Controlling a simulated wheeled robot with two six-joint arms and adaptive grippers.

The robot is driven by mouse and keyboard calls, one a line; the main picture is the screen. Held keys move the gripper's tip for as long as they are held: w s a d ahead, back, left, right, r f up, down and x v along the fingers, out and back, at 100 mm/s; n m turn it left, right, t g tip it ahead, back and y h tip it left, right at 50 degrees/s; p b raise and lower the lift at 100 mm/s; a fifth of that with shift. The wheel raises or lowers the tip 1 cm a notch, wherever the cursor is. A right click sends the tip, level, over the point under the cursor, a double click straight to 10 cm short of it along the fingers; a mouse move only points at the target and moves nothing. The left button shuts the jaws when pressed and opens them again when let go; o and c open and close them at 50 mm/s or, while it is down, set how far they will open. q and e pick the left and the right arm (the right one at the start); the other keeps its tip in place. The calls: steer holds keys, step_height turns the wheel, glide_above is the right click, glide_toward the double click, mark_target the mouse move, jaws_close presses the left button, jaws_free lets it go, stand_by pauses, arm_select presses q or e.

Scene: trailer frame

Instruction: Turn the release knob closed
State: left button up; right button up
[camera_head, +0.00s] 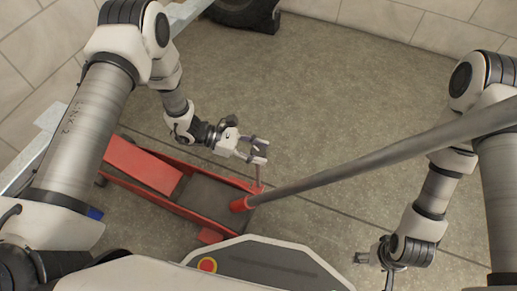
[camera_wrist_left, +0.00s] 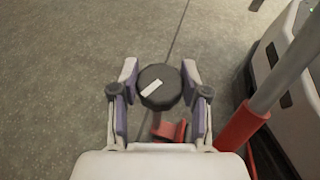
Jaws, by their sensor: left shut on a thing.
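The release knob (camera_wrist_left: 160,87) is a dark round knob with a white mark on its top. It shows in the left wrist view between the two fingers of my left gripper (camera_wrist_left: 160,93). The fingers are shut on its sides. In the head view my left gripper (camera_head: 259,150) is at the right end of the red floor jack (camera_head: 138,166), above a thin upright post (camera_head: 259,178); the knob is largely hidden there. My right gripper (camera_head: 362,257) is low at the right, away from the jack; its finger opening is too small to judge.
A long grey handle (camera_head: 390,155) runs from a red socket (camera_head: 240,204) up to the right, close to my left gripper. In the wrist view the handle (camera_wrist_left: 275,90) is at the right. A tyre (camera_head: 247,12) stands at the back. The floor between is clear.

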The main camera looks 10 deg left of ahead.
arm_select(q)
steer(key=m+g, duration=0.3)
steer(key=shift+w+f, duration=0.1)
steer(key=m+g+y+b, duration=0.1)
steer(key=m+g, duration=0.2)
steer(key=g, duration=0.1)
steer(key=shift+f+m, duration=0.1)
steer(key=shift+m, duration=0.2)
steer(key=m+g+y+b, duration=0.2)
steer(key=m+g, duration=0.1)
steer(key=shift+g+y, duration=0.3)
steer(key=shift+m+g+y+b, duration=0.6)
steer(key=shift+m+g+y, duration=0.4)
steer(key=shift+m, duration=0.4)
steer(key=shift+y, duration=0.3)
steer(key=o, duration=1.1)
steer(key=shift+o, duration=0.2)
steer(key=shift+r, duration=0.2)
